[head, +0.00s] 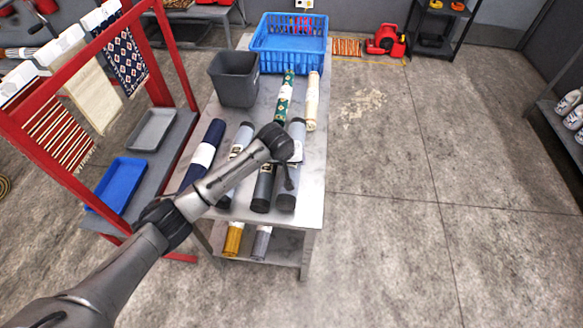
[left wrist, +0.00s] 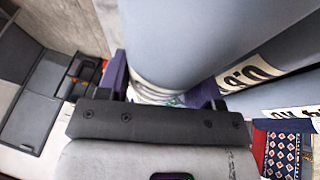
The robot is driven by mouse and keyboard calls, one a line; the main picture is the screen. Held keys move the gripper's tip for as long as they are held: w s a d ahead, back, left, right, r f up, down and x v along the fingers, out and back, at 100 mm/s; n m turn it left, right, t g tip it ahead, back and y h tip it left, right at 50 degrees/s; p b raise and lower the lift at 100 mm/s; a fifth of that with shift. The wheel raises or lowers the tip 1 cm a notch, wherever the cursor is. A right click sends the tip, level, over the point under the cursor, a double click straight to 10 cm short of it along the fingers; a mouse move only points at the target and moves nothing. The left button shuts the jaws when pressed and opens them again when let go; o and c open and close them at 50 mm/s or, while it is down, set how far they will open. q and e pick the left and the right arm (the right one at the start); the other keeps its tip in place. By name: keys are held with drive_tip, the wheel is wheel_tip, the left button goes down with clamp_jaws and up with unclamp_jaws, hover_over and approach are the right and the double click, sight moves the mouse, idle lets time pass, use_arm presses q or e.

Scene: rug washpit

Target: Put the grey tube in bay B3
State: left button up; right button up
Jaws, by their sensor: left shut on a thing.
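Several tubes lie side by side on the grey table (head: 313,195). A grey tube with a black end (head: 288,193) lies at the right of the near row. My left gripper (head: 287,167) is over this row, its fingers mostly hidden by the wrist. In the left wrist view its jaws (left wrist: 168,97) are closed around a grey-blue tube (left wrist: 180,40). Another grey tube with a white label (left wrist: 280,60) lies close beside it; the label is only partly readable. No bay marked B3 can be made out. My right gripper is not in view.
A navy tube (head: 203,155) lies at the left of the row. A green tube (head: 284,97) and a cream tube (head: 312,100) lie behind. A grey bin (head: 234,78) and blue crate (head: 290,45) stand at the back. A red rack (head: 175,60) is left; open floor is right.

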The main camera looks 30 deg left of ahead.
use_arm(q)
drive_tip(key=shift+f+b, duration=0.9)
drive_tip(key=shift+f, duration=1.05)
drive_tip(key=shift+w, duration=0.1)
drive_tip(key=o, duration=1.2)
drive_tip(key=shift+f, duration=0.2)
drive_tip(key=shift+r, duration=0.1)
drive_tip(key=shift+r, duration=0.3)
drive_tip(key=p+v, duration=0.4)
drive_tip(key=v, duration=0.6)
drive_tip(key=shift+r, duration=0.2)
drive_tip(key=shift+s+r, duration=0.45)
drive_tip(key=shift+r, duration=0.05)
drive_tip(key=shift+c, duration=0.4)
